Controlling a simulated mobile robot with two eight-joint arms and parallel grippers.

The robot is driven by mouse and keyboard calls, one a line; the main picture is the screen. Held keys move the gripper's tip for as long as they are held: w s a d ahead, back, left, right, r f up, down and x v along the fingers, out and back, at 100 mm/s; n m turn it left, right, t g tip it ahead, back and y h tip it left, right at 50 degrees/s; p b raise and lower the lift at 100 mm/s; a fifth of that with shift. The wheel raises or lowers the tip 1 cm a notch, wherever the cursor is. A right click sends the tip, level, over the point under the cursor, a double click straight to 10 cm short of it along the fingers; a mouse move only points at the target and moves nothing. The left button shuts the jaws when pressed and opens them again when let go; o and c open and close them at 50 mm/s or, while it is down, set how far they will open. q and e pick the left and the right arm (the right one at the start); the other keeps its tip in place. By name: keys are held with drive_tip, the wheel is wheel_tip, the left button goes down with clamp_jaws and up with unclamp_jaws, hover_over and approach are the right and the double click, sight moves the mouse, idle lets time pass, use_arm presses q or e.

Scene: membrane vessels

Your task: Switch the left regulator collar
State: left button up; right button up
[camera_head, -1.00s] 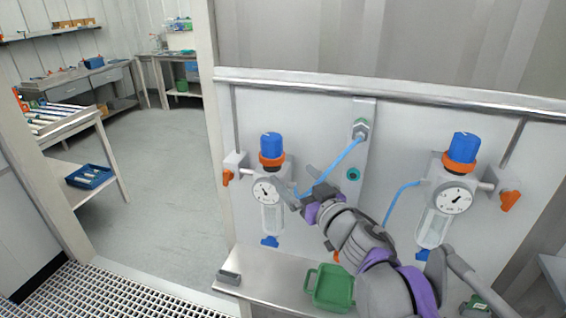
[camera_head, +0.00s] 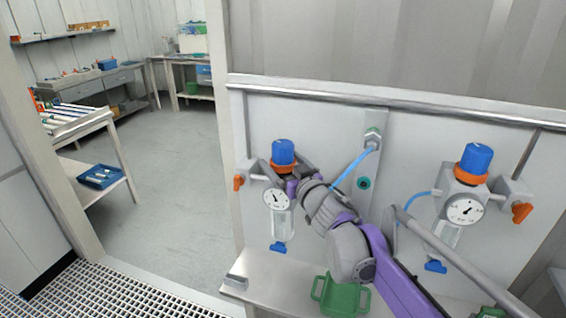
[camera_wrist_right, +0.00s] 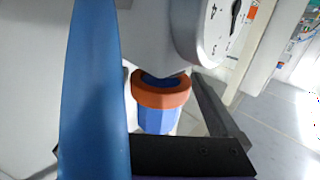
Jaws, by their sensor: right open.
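The left regulator stands on the panel with a blue knob (camera_head: 283,152), an orange collar (camera_head: 271,170) partly hidden by my gripper, and a round gauge (camera_head: 276,200). My right gripper (camera_head: 284,169) is open, with its fingers at either side of the knob and collar. In the right wrist view, the orange collar (camera_wrist_right: 160,92) and blue knob (camera_wrist_right: 157,120) lie between the open fingers. One finger shows at the right; the other side is hidden by a blue hose (camera_wrist_right: 92,90). I cannot tell whether a finger touches the collar. My left gripper is not seen.
A second regulator (camera_head: 466,195) with its own blue knob and orange collar is on the right. A blue hose (camera_head: 354,170) runs from a fitting close by my right wrist. A green tray (camera_head: 340,296) sits on the shelf (camera_head: 262,272) below.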

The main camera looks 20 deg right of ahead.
clamp_jaws()
drive_tip(key=shift+f+b, duration=0.7)
drive_tip(key=shift+f, duration=0.15)
drive_tip(key=shift+s+r, duration=0.1)
unclamp_jaws()
drive_tip(key=s+d, duration=0.2)
drive_tip(key=s, duration=0.8)
drive_tip(key=shift+s, duration=0.3)
